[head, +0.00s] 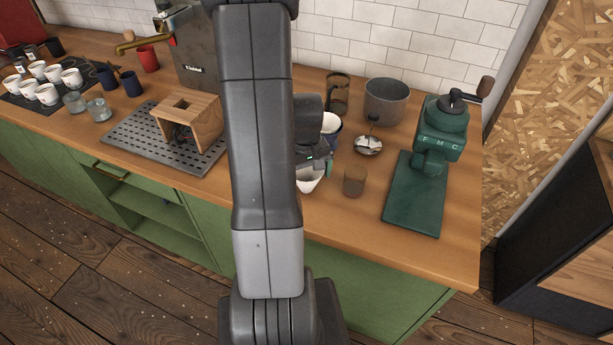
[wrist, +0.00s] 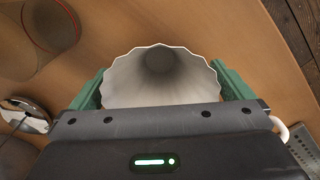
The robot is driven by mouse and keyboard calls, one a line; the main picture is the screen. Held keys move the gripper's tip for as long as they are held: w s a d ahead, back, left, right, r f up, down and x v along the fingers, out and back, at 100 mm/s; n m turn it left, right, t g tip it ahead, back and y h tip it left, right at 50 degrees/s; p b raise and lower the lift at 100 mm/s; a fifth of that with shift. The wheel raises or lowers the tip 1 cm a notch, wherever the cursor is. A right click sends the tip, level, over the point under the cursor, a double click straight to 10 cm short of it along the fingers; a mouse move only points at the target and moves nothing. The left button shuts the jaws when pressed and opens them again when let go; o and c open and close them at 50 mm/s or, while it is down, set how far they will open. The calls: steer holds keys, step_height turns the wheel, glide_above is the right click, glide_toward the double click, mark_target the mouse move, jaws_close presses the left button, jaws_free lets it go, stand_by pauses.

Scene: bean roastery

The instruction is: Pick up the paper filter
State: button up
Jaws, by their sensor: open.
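The paper filter (wrist: 160,80) is a white, fluted cone. In the wrist view it lies between the two green fingers of my open gripper (wrist: 162,88), with its wide rim facing the camera. A small gap seems to show at the fingers, and I cannot tell whether either one touches it. In the head view the white filter (head: 309,180) shows just right of my arm, below my gripper (head: 318,165). My arm hides part of it and of the counter behind.
A brown glass (head: 355,181) stands close to the right of the filter. A white-and-blue cup (head: 331,124), a metal dish (head: 368,145), a grey pot (head: 386,101) and a green grinder (head: 429,150) stand beyond. A wooden stand (head: 190,120) is at left. The counter's front edge is near.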

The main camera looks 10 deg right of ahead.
steer(key=shift+c, duration=0.2)
steer(key=c, duration=0.9)
